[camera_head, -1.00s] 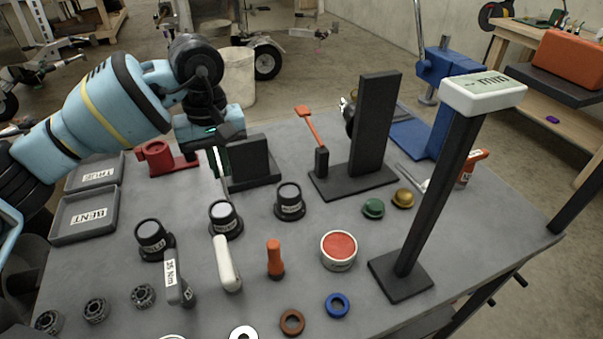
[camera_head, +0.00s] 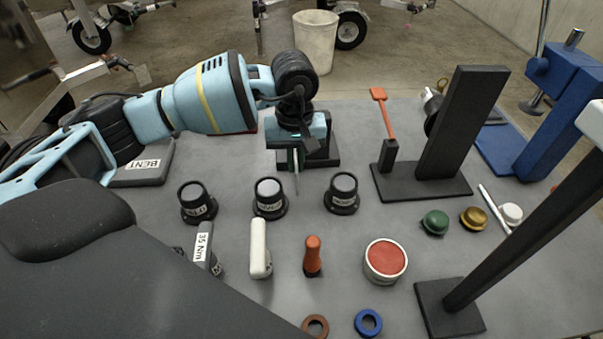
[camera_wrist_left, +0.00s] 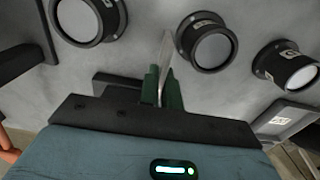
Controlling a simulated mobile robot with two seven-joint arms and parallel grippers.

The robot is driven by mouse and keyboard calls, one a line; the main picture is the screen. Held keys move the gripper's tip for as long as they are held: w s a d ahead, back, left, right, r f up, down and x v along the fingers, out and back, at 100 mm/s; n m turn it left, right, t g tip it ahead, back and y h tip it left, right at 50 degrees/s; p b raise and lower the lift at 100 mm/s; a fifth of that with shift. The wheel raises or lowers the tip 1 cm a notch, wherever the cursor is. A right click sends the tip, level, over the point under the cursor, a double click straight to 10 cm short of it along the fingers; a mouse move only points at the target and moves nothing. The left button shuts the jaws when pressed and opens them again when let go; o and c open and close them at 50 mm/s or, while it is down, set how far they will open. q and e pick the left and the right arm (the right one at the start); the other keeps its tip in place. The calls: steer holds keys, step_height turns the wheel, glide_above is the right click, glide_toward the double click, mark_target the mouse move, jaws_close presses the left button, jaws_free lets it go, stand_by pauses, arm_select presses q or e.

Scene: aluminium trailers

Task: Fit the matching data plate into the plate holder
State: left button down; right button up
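My left gripper (camera_head: 297,158) is over the back middle of the grey table, fingers pointing down. In the left wrist view its green fingers (camera_wrist_left: 162,88) are shut on a thin pale plate (camera_wrist_left: 166,55), seen nearly edge-on. The plate also shows as a thin upright strip (camera_head: 297,183) in the head view; its markings cannot be read. A black upright block on a base (camera_head: 328,150), perhaps the plate holder, stands just behind the gripper and is partly hidden by it. I cannot tell whether the plate touches it. My right gripper is out of view.
Black round pieces with pale tops (camera_head: 270,197) stand in a row in front of the gripper. A tall black stand (camera_head: 462,125) and an orange-handled tool (camera_head: 384,115) are to the right. A tray marked BENT (camera_head: 143,166) is at left. A red-topped tin (camera_head: 386,258) is at front.

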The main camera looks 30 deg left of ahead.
mark_target(296, 158)
arm_select(q)
steer(key=shift+f, duration=2.05)
steer(key=shift+f, duration=0.2)
steer(key=c, duration=1.6)
jaws_free()
steer(key=shift+r, duration=0.15)
step_height(296, 158, up, 12)
steer(key=shift+r, duration=0.1)
steer(key=shift+o, duration=0.4)
